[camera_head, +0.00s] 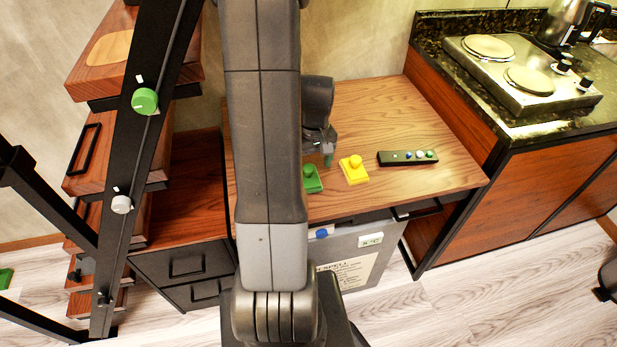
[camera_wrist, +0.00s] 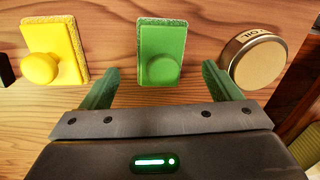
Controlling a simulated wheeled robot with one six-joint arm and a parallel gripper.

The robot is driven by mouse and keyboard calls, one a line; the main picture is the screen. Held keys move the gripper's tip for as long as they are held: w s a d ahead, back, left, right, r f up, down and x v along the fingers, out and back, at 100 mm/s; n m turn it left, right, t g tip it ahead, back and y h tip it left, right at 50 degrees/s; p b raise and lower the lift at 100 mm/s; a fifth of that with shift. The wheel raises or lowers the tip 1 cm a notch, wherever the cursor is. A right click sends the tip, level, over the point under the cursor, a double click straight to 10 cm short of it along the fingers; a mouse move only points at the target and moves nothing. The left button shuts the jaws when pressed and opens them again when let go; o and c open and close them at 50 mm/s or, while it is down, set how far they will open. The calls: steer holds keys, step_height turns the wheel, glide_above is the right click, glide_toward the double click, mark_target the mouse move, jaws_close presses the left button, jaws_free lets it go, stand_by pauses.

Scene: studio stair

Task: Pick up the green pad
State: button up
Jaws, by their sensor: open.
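In the head view the green pad (camera_head: 312,180) shows just right of my arm. My gripper (camera_wrist: 160,85) has two green fingers, spread apart with nothing between them. In the head view my gripper (camera_head: 326,150) hangs close above the pad, partly hidden by my own arm. I cannot tell whether the fingers touch the table.
A yellow pad (camera_head: 354,171) with a knob lies close beside the green one. A black remote (camera_head: 407,158) lies farther right. A round metal tin (camera_wrist: 256,60) sits close to my right finger. A hob (camera_head: 525,75) and kettle stand on the counter.

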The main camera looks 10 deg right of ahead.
steer(key=shift+s+a+f, duration=0.15)
steer(key=shift+f, duration=1.65)
steer(key=c, duration=1)
steer(key=shift+c, duration=0.2)
steer(key=shift+r, duration=0.15)
step_height(320, 180, up, 10)
steer(key=shift+f, duration=0.1)
steer(key=shift+c, duration=0.2)
steer(key=o, duration=0.5)
steer(key=c, duration=0.4)
